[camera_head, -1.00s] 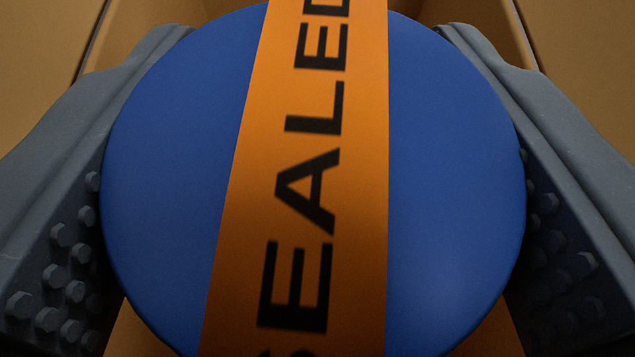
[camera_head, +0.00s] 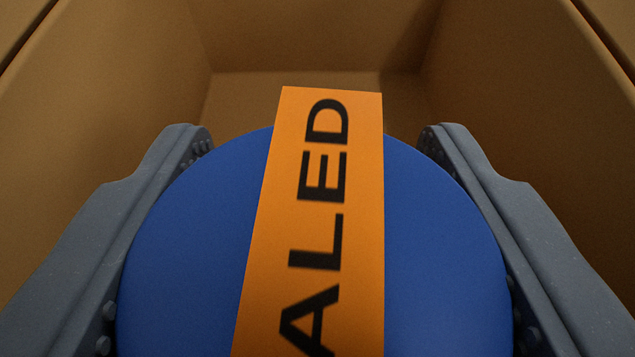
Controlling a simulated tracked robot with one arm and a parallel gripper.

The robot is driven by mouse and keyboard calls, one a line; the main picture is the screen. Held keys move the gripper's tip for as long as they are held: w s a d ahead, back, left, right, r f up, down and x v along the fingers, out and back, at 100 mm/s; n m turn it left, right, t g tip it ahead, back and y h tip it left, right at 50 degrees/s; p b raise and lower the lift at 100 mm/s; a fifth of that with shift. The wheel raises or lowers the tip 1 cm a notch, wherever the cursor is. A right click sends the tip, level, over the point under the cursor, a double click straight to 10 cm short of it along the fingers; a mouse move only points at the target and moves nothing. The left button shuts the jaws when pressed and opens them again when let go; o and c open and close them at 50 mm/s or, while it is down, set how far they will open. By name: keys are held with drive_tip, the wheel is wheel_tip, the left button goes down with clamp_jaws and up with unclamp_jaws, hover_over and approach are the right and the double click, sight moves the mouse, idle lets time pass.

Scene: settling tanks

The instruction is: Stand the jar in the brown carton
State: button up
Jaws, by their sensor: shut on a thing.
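The jar shows from above as a round blue lid (camera_head: 440,250) with an orange seal strip (camera_head: 320,200) across it, lettered in black. The lower edge of the lid is cut off by the picture, and the jar's body is hidden below the lid. My gripper (camera_head: 315,150) is shut on the jar, with one grey studded finger against each side. The brown carton (camera_head: 530,110) surrounds the view with its walls left, right and far. The jar is inside or over its opening; I cannot tell whether its base touches the carton floor.
A strip of bare carton floor (camera_head: 410,95) shows beyond the jar, up to the far wall (camera_head: 310,35). The side walls stand close outside both fingers. Carton edges show at the top left and top right corners.

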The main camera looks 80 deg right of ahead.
drive_tip(key=shift+s+a+f, duration=0.1)
drive_tip(key=shift+f, duration=0.25)
drive_tip(key=o, duration=1.3)
drive_tip(key=shift+o, duration=0.4)
drive_tip(key=shift+f, duration=0.1)
drive_tip(key=shift+s, duration=0.1)
drive_tip(key=shift+r, duration=0.5)
drive_tip(key=p+v, duration=0.4)
drive_tip(key=v, duration=0.8)
drive_tip(key=shift+r+p, duration=0.25)
drive_tip(key=shift+p, duration=0.05)
